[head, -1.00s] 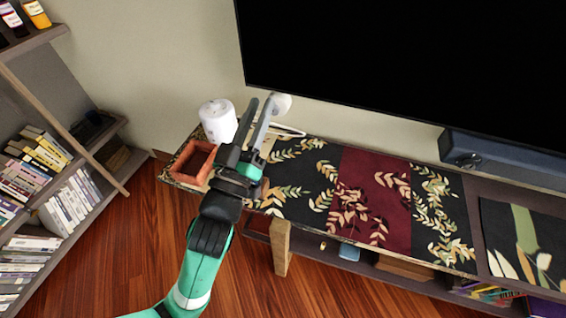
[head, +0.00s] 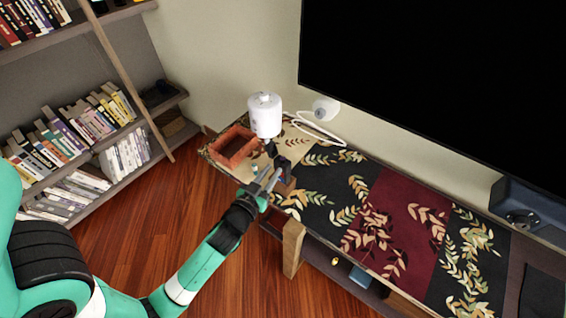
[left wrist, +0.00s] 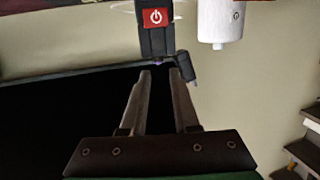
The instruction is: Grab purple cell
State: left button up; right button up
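My left gripper (head: 271,180) is over the left end of the cabinet top, beside a small dark object (head: 284,164). In the left wrist view my two fingers (left wrist: 160,75) are apart, with nothing clearly held between them. Just beyond the tips is a black piece with a red power-symbol label (left wrist: 155,19). A faint purple spot (left wrist: 158,63) shows at its lower edge, between the fingertips; it may be the purple cell, but it is too small to be sure. A short dark cylinder (left wrist: 188,70) is by the right fingertip. My right gripper is not in view.
A white cylindrical device (head: 265,115) stands close behind the gripper, with an orange-brown open box (head: 234,146) to its left. A white round fixture (head: 325,109) is near the wall. The large black screen (head: 440,85) and patterned cloth (head: 390,220) lie right; bookshelves (head: 90,140) stand left.

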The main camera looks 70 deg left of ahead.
aim_at(282, 160)
pick_arm(q)
jog(key=b+x, duration=0.1)
jog(key=x, duration=0.4)
jog(key=shift+w+r, duration=0.15)
jog(key=shift+w, duration=0.1)
jog(key=shift+s, duration=0.1)
grip_shut()
